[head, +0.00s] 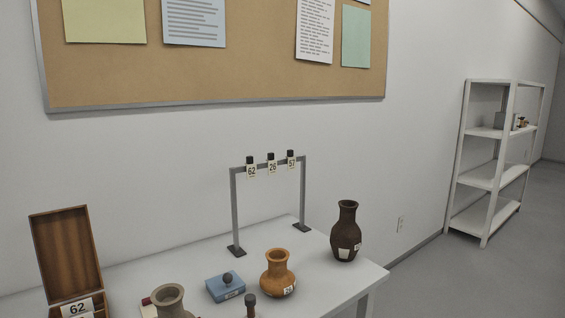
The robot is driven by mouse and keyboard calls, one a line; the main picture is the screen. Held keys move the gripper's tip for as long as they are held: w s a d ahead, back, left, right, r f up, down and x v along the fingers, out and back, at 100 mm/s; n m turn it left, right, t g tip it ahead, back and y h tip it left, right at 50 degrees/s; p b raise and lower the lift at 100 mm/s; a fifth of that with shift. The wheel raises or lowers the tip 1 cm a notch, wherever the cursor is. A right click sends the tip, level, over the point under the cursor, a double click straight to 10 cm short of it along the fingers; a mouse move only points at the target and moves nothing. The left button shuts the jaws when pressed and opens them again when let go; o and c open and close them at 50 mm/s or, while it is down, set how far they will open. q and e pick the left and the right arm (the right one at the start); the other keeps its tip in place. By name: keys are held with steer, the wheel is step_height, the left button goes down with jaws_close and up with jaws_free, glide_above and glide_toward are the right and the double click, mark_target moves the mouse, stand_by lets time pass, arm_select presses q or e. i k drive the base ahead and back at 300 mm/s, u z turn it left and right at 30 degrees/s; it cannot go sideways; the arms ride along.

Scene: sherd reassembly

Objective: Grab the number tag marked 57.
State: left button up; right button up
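Several small number tags with black tops hang from the crossbar of a grey metal rack (235,205) on the white table. The rightmost tag (291,161) appears to read 57, though its print is small. The left tag (251,169) reads 62. The middle tag (272,166) seems to read 26. They hang apart from each other. Neither of my grippers is in view.
The table (315,285) holds a dark brown vase (346,225), an orange vase (276,278), a blue box (224,288), a dark-knobbed object (250,302), a grey vase (168,299) and an open wooden box (66,255) labelled 62. A wall stands behind.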

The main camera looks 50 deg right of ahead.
mark_target(291, 160)
steer(key=z, duration=2.85)
steer(key=i, duration=4)
steer(key=u, duration=4.9)
